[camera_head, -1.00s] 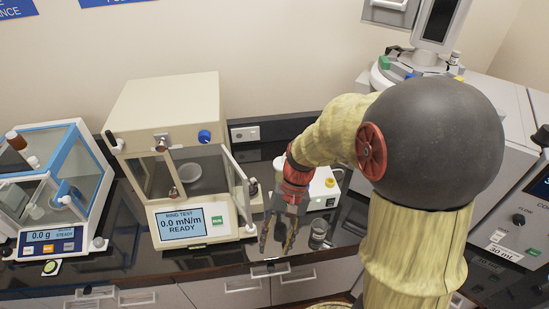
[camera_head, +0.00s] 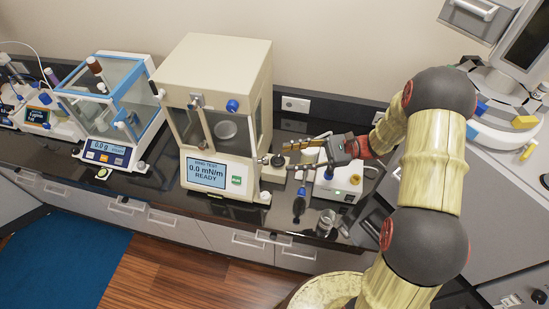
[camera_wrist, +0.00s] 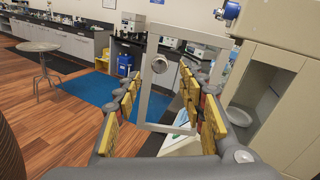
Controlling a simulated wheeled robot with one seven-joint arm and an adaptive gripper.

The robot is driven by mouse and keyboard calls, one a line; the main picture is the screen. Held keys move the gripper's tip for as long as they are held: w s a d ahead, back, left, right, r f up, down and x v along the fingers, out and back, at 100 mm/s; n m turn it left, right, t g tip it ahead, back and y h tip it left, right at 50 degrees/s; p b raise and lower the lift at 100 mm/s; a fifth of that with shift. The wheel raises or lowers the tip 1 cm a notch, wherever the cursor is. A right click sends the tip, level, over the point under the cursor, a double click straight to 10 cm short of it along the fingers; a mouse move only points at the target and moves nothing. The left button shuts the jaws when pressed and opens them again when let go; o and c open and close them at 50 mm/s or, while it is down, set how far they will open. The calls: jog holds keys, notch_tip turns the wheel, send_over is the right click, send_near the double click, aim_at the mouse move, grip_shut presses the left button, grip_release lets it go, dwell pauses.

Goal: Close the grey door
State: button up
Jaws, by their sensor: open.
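The grey door (camera_wrist: 147,90) is a grey frame with a clear pane and a round knob. In the wrist view it stands swung out from the cream ring test instrument (camera_wrist: 262,88), whose chamber is open with a pale dish (camera_wrist: 240,115) inside. In the head view the instrument (camera_head: 220,65) stands on the dark bench, and I cannot make out the door clearly. My gripper (camera_head: 298,155) is open, to the right of the instrument's front, pointing left. In the wrist view its fingers (camera_wrist: 160,95) are spread with the door beyond them; I see no clear contact.
A white box device (camera_head: 338,182) sits under my gripper, with a glass beaker (camera_head: 326,222) in front of it. A blue-framed balance (camera_head: 112,105) stands left of the instrument. Drawers with handles line the bench front, and open floor lies before it.

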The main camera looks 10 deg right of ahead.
jog(key=a+p, duration=0.1)
jog(key=a, duration=0.6)
jog(key=shift+s+p, duration=0.15)
jog(key=shift+p, duration=0.2)
jog(key=shift+c, duration=0.3)
grip_shut()
dwell(0.3)
